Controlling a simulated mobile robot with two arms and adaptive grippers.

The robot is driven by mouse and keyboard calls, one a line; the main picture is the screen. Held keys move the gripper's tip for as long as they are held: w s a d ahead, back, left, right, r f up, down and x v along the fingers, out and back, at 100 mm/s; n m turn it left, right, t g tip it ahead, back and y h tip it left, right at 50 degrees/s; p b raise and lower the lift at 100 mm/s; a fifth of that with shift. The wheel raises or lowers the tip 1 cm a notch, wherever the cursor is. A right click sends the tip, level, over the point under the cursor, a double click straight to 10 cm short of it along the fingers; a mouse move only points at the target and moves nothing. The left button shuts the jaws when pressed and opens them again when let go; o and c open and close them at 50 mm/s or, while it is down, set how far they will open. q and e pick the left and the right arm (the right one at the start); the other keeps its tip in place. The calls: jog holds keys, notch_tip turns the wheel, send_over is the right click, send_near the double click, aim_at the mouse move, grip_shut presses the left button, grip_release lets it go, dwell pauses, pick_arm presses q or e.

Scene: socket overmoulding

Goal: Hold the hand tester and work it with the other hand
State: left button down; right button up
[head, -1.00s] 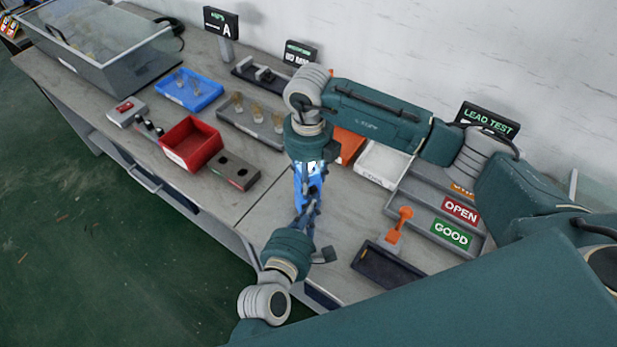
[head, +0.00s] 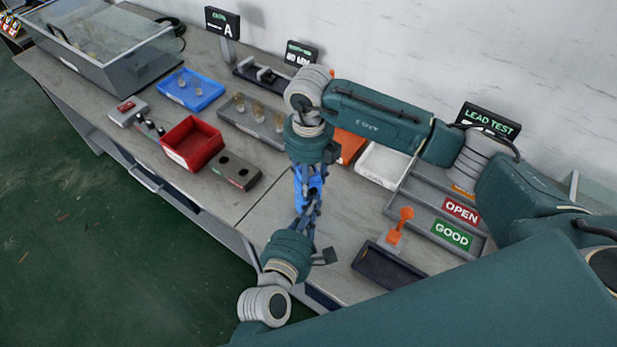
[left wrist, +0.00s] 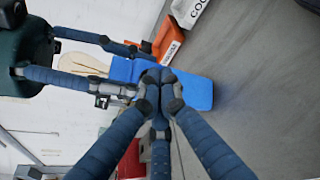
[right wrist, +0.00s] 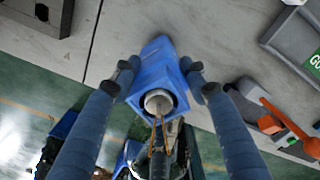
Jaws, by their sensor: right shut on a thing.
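The hand tester (head: 310,186) is blue and stands off the table between my two grippers. My right gripper (head: 309,170) comes from above with its fingers pointing down. In the right wrist view, its two fingertips (right wrist: 160,79) press on opposite sides of the blue body (right wrist: 153,58). A round pale-rimmed opening with thin brownish wires shows at its near end. My left gripper (head: 305,218) reaches in from below in the head view. In the left wrist view, its fingertips (left wrist: 160,92) meet in front of the blue body (left wrist: 195,92). Whether anything lies between them is hidden.
A red bin (head: 205,158) and a grey block with two holes (head: 222,180) stand left. A dark tray with an orange lever (head: 400,225), sorting trays marked OPEN and GOOD (head: 478,238) and a LEAD TEST sign (head: 490,120) are right. The table's front edge is close.

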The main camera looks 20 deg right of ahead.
pick_arm(q)
jog(key=shift+w+a+r, duration=0.2)
jog(key=shift+w+r, duration=0.05)
pick_arm(e)
jog(key=shift+s+d+f, duration=0.1)
jog(key=shift+d+f, duration=0.05)
jog(key=shift+d, duration=0.1)
pick_arm(q)
jog(key=s+d, duration=0.1)
jog(key=s, duration=0.5)
jog(key=shift+s+f, duration=0.2)
jog(key=shift+s, duration=0.05)
pick_arm(e)
jog(key=shift+a, duration=0.1)
pick_arm(q)
jog(key=shift+d, duration=0.1)
pick_arm(e)
jog(key=o, duration=1.2)
jog(key=shift+w, duration=0.2)
